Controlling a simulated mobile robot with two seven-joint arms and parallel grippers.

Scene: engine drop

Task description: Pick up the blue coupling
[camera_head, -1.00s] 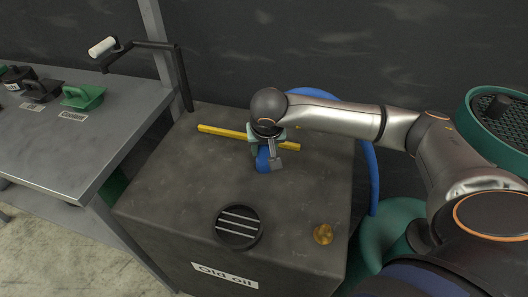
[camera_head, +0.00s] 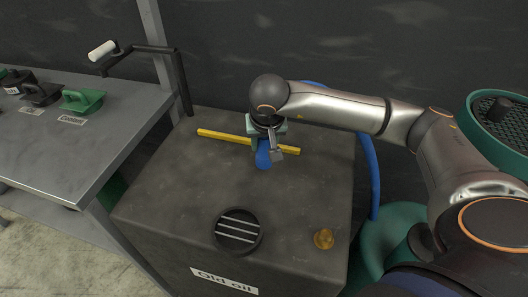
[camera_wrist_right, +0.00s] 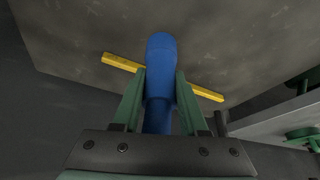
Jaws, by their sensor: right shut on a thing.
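The blue coupling (camera_head: 263,155) is in my right gripper (camera_head: 268,147), over the top of the dark box labelled "Old oil" (camera_head: 180,205). In the right wrist view the blue coupling (camera_wrist_right: 160,70) stands between the two green fingers of my right gripper (camera_wrist_right: 158,95), which is shut on it. Its rounded end points away from the gripper. In the head view the gripper and wrist hide part of the coupling. I cannot tell whether its lower end touches the box top. My left gripper is not in view.
A yellow bar (camera_head: 220,136) lies on the box top behind the coupling. A blue hose (camera_head: 374,175) hangs at the right. A grey bench (camera_head: 90,140) with green and black handled parts stands left.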

